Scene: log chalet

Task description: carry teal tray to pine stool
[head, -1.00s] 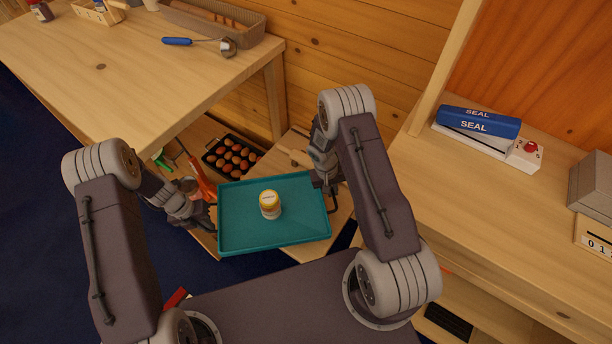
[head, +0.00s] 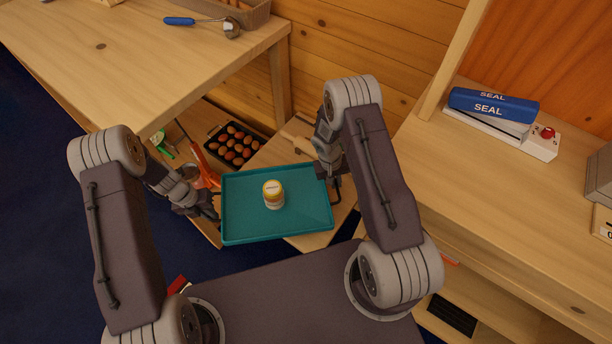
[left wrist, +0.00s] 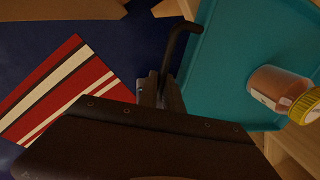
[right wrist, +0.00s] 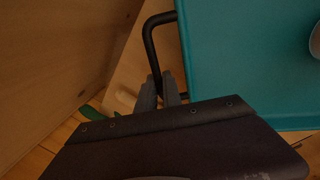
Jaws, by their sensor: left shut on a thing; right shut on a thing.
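The teal tray (head: 245,225) is held in front of me between my two arms and looks roughly level. A jar with a yellow lid (head: 273,200) stands upright near its middle. My left gripper (head: 212,212) is shut on the tray's left handle, a dark bar that shows in the left wrist view (left wrist: 178,45). My right gripper (head: 333,182) is shut on the right handle, which shows in the right wrist view (right wrist: 148,40). A low pale wooden top (head: 312,241) lies below and behind the tray, mostly hidden; I cannot tell whether it is the pine stool.
A wooden table (head: 130,65) with a ladle (head: 205,24) stands at the left. An egg tray (head: 233,144) sits low behind the teal tray. A wooden counter (head: 500,210) with a blue-topped sealer (head: 493,104) is at the right. A striped cloth (left wrist: 65,90) lies below left.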

